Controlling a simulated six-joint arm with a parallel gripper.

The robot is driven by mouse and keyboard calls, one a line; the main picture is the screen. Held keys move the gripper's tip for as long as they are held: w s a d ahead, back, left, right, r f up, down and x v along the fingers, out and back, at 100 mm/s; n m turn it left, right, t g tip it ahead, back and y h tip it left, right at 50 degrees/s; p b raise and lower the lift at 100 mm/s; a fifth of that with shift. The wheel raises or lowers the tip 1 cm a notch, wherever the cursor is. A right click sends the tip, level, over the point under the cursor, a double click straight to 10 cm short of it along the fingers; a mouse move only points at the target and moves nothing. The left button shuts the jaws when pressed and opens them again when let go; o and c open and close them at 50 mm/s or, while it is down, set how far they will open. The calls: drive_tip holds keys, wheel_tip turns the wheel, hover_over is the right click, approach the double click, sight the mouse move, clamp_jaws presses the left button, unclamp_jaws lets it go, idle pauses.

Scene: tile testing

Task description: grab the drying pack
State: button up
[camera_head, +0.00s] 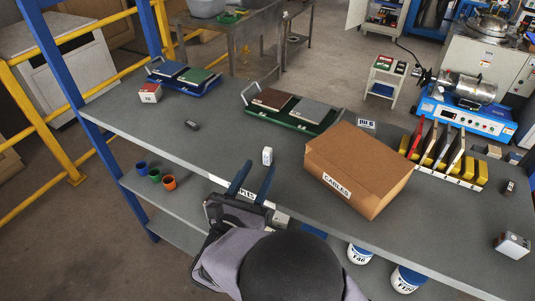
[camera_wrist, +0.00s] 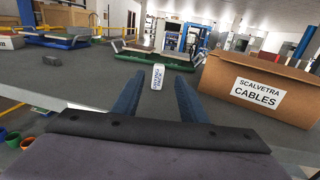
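The drying pack (camera_head: 267,156) is a small white block with dark lettering, standing upright on the grey table near its front edge. In the wrist view the drying pack (camera_wrist: 157,77) is straight ahead, beyond and between my fingertips. My gripper (camera_head: 256,180) is open, with two dark blue fingers apart and nothing between them. It points at the pack from the front edge, and a gap shows between fingertips and pack. The gripper also shows in the wrist view (camera_wrist: 158,88).
A large cardboard box (camera_head: 357,163) labelled CABLES stands right of the pack. A green tray (camera_head: 290,124) lies behind it. A small dark block (camera_head: 192,125) lies to the left. A blue tray (camera_head: 183,84) and a small red-and-white box (camera_head: 149,93) are at far left. Bare table surrounds the pack.

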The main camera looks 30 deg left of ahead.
sight(266, 154)
drive_tip(key=shift+w, duration=0.45)
drive_tip(key=shift+w+a+r+p, duration=0.1)
drive_tip(key=shift+w+r+p, duration=0.05)
drive_tip(key=shift+w+p, duration=0.2)
drive_tip(key=w+p, duration=0.2)
drive_tip(key=w, duration=0.1)
drive_tip(key=shift+a+r, duration=0.1)
drive_tip(key=shift+a, duration=0.2)
drive_tip(key=shift+w+a, duration=0.15)
drive_tip(key=shift+w, duration=0.55)
clamp_jaws()
